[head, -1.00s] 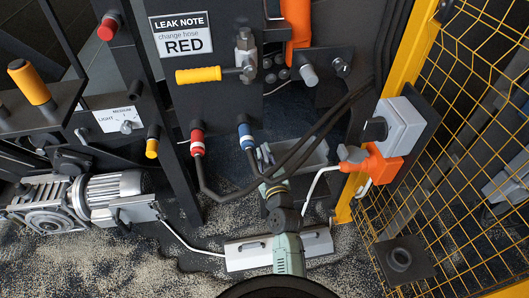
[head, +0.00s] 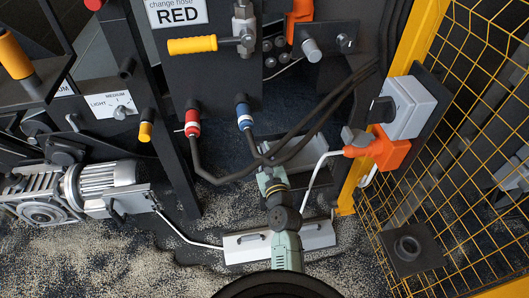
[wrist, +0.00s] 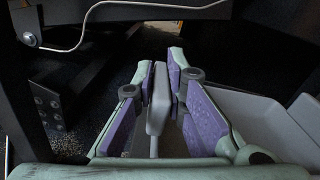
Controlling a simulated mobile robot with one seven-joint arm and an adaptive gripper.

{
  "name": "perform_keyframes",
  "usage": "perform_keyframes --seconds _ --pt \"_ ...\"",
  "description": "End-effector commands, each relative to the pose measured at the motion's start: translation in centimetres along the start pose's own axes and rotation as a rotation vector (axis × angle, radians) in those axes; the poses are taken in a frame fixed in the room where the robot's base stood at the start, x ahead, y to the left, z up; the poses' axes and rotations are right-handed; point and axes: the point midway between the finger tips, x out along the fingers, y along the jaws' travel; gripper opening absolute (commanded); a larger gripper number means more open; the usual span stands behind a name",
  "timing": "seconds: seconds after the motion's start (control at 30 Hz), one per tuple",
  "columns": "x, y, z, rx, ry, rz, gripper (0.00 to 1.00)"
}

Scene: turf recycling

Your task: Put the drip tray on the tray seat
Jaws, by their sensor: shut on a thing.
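The grey drip tray (wrist: 245,105) shows in the wrist view, reaching from my fingers to the right edge. My gripper (wrist: 163,85) is shut on the tray's upright grey grip (wrist: 158,105), with a purple-padded finger on each side. I cannot tell the tray seat for sure in either view.
Dark hoses (head: 330,115) cross just above my gripper. A white two-handled piece (head: 315,237) lies on the gritty floor by my arm. A yellow mesh fence (head: 460,120) and orange plug (head: 385,150) stand right, a motor (head: 105,182) left. A bolted dark bar (wrist: 50,110) is left in the wrist view.

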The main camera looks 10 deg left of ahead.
Motion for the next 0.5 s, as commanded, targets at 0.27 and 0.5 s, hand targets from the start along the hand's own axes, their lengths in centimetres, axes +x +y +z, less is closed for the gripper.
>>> perform_keyframes --seconds 0.27,0.5 --pt "0.01 -0.01 0.00 -0.001 -0.001 -0.001 0.00" --pt "0.02 0.10 -0.47 -0.002 -0.001 -0.001 0.00"
